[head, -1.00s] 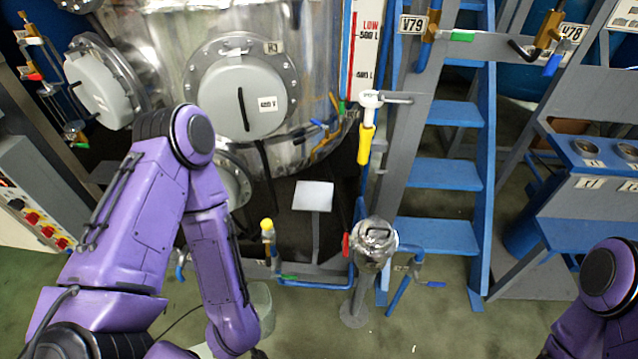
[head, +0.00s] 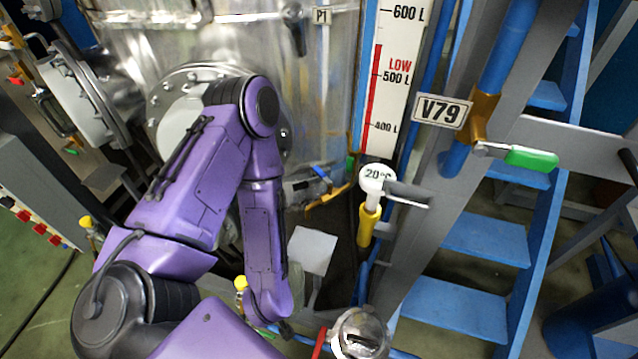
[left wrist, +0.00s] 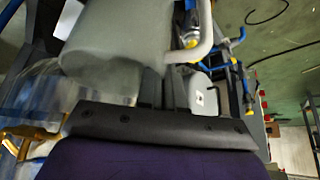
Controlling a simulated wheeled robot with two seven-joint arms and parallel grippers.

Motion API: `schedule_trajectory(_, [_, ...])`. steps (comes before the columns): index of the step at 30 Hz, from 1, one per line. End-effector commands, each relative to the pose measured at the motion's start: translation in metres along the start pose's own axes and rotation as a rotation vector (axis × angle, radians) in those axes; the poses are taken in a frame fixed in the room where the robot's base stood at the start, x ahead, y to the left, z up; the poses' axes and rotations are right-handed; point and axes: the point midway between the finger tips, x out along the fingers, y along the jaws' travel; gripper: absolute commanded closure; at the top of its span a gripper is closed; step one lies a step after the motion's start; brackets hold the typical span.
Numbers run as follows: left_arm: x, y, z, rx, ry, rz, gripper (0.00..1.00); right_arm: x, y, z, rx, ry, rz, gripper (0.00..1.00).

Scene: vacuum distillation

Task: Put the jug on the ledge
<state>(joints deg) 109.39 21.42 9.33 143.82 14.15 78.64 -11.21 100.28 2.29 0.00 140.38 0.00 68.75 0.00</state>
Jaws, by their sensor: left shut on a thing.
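The jug (left wrist: 120,42) is a grey, translucent vessel that fills the upper left of the left wrist view. A pale curved bar, perhaps its handle, shows at its right. My left gripper (left wrist: 163,85) is shut on the jug, at its near edge; the exact grip is hard to see. In the head view my left forearm hides the gripper and most of the jug; a small greyish part (head: 296,282) shows beside the forearm. A pale square plate (head: 313,250), perhaps the ledge, is just right of the forearm, below the steel vessel. My right gripper is out of view.
A steel vessel (head: 240,40) stands behind my left arm. The thermometer (head: 377,180) with its yellow sleeve and a steel pot-like fitting (head: 360,335) are right of the plate. Blue steps (head: 485,240) and the V79 valve (head: 485,115) are farther right. Pipes crowd below.

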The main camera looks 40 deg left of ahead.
Motion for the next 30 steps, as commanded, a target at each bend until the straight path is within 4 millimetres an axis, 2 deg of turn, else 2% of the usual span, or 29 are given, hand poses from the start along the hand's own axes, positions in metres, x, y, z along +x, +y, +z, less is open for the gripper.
schedule_trajectory(5, [0.016,0.017,-0.015,-0.01,0.007,0.003,1.0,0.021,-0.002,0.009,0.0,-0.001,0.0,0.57])
schedule_trajectory(12, [0.039,0.049,-0.049,-0.007,0.009,0.005,1.0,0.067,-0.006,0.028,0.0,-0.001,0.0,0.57])
schedule_trajectory(20, [0.054,0.077,-0.079,-0.006,0.004,0.008,1.0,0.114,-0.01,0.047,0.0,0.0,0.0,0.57])
schedule_trajectory(22, [0.049,0.082,-0.09,-0.002,0.0,0.003,1.0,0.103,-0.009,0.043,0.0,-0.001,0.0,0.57])
schedule_trajectory(26, [0.053,0.091,-0.1,-0.001,0.0,0.002,1.0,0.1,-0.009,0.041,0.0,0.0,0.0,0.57])
schedule_trajectory(30, [0.064,0.109,-0.12,-0.002,0.001,0.002,1.0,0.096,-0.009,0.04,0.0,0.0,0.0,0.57])
